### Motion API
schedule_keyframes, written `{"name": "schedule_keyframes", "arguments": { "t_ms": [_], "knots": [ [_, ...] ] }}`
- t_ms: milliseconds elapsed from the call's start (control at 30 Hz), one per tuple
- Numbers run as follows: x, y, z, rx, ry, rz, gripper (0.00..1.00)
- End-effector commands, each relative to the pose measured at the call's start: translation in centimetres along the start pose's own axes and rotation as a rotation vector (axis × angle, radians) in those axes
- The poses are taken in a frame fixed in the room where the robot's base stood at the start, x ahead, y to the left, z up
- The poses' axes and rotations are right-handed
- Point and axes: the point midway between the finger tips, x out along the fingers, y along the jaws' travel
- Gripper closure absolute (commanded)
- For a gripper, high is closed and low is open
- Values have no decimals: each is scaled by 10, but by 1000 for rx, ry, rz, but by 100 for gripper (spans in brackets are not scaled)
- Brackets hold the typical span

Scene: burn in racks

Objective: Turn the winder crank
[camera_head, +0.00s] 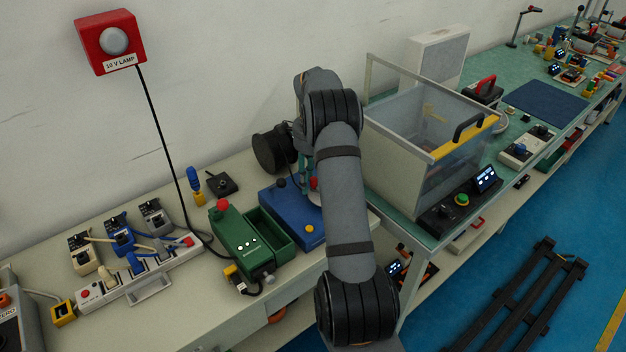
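A blue box-shaped device (285,220) stands on the left bench, partly behind my arm. It has a black knob on top, a yellow button near its front corner, and a red part and a pale round part at its right side. It may be the winder, but no crank handle can be made out clearly. My arm reaches up in front of it and bends down behind its own upper link. The end of my arm is near the back of the blue device. My gripper's fingers cannot be made out there, nor any contact.
A green device with an open tray (268,230) stands just left of the blue one. Left of it are a switch strip (150,268) and a screwdriver (195,183). A clear-walled bin (400,160) stands close right. A red lamp box (108,42) hangs on the wall.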

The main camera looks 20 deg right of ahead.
Motion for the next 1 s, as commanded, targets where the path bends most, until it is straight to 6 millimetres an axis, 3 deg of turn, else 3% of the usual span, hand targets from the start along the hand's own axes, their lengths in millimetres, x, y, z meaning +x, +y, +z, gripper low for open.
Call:
{"name": "schedule_keyframes", "arguments": {
  "t_ms": [333, 733, 1000],
  "knots": [
    [-10, 0, -1, 1, 1, -1, 64],
    [-91, -2, -1, 1, 1, -5, 64],
    [-116, 0, -1, 0, 1, 0, 64]
  ]
}}
